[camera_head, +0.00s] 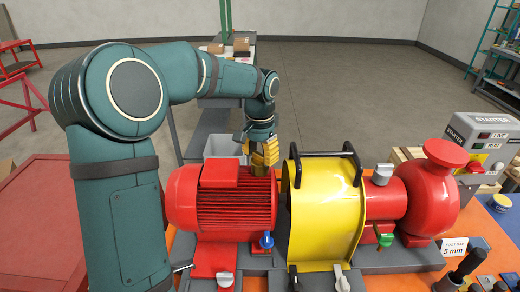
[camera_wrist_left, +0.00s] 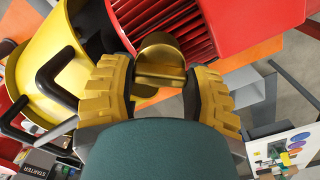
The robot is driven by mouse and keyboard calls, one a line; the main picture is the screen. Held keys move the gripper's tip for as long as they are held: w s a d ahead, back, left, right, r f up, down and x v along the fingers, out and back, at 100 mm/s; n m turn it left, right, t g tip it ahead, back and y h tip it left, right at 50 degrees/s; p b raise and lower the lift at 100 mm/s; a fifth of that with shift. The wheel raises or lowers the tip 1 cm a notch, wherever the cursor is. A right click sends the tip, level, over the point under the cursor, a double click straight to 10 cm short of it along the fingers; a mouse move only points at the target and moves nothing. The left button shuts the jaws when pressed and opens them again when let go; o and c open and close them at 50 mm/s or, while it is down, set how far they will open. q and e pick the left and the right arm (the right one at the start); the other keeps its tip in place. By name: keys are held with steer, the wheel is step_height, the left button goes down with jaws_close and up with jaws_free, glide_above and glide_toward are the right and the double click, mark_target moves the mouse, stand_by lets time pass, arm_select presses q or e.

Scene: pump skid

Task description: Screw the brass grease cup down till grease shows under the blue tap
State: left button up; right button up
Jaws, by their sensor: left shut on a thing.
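My left gripper (camera_head: 262,158) reaches down behind the red motor (camera_head: 225,205), beside the yellow guard (camera_head: 325,215). In the left wrist view its yellow ribbed fingers (camera_wrist_left: 158,88) are shut on the brass grease cup (camera_wrist_left: 160,58), one on each side of it. My right gripper is in neither view.
The yellow guard has black handles (camera_head: 322,154) close to my left gripper. A red pump (camera_head: 430,190) with a green tap (camera_head: 385,240) stands right of it. A grey starter box (camera_head: 485,135) is further right. A grey bin (camera_head: 222,145) stands behind the motor.

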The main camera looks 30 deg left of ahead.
mark_target(260, 154)
arm_select(q)
steer(key=m+p, duration=0.1)
steer(key=m, duration=0.3)
steer(key=shift+r+m+p, duration=0.1)
steer(key=shift+m+p, duration=0.2)
steer(key=shift+p, duration=0.05)
steer(key=shift+m+p, duration=0.5)
steer(key=shift+m, duration=1)
steer(key=o, duration=1.2)
step_height(260, 154, up, 12)
